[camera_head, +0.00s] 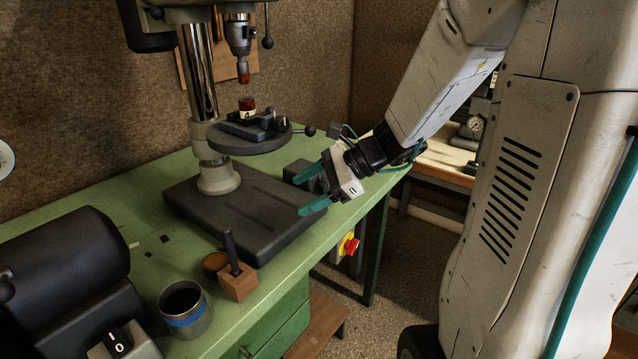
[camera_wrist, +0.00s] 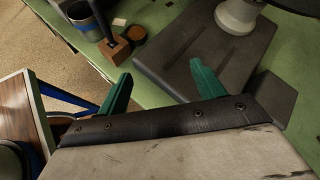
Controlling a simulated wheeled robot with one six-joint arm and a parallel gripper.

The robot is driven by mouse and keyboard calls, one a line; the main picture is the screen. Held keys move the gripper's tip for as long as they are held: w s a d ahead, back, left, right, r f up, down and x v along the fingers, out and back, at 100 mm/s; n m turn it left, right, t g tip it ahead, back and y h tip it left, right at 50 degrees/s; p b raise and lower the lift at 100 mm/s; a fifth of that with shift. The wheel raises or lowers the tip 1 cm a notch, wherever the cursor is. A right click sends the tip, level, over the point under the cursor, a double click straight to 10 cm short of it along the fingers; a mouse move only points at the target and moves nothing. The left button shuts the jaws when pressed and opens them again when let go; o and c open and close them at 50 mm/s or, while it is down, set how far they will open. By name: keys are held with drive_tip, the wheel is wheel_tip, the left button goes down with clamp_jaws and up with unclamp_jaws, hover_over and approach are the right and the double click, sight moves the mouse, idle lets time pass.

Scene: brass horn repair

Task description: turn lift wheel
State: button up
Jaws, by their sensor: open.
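No part can be surely told as the lift wheel. The drill press has a chrome column (camera_head: 197,70), a round grey table (camera_head: 238,147) and a dark base (camera_head: 252,215). A small ball-ended handle (camera_head: 309,131) sticks out at the table's right side. My gripper (camera_head: 306,191) is open and empty, its teal fingers spread at the right edge of the base, below the table. In the wrist view my gripper (camera_wrist: 160,72) is open with the base (camera_wrist: 175,52) beyond its fingers. Nothing is between the fingers.
A dark block (camera_head: 300,172) is close to my upper finger. On the green bench (camera_head: 110,205) stand a blue-banded cup (camera_head: 185,322), a wooden block with a dark peg (camera_head: 238,284) and a dark grinder-like machine (camera_head: 65,260). A red stop button (camera_head: 351,246) is below the bench edge.

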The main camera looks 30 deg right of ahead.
drive_tip(key=w+d+f+m+t+h, duration=0.1)
drive_tip(key=w+d+f+m+t, duration=0.35)
drive_tip(key=d+m, duration=0.4)
drive_tip(key=m+t+h, duration=0.2)
drive_tip(key=m+h, duration=0.1)
drive_tip(key=m, duration=0.2)
approach(324, 186)
drive_tip(key=shift+w+d+f, duration=0.15)
drive_tip(key=shift+w+f, duration=0.15)
drive_tip(key=shift+w, duration=0.2)
drive_tip(key=shift+w+d+f, duration=0.15)
drive_tip(key=shift+w+f, duration=0.15)
drive_tip(key=shift+w, duration=0.15)
drive_tip(key=shift+m, duration=0.25)
drive_tip(key=x, duration=0.6)
drive_tip(key=shift+w+d+f, duration=0.25)
drive_tip(key=shift+w, duration=0.05)
drive_tip(key=shift+w+a+f, duration=0.2)
drive_tip(key=shift+w, duration=0.35)
drive_tip(key=c, duration=1)
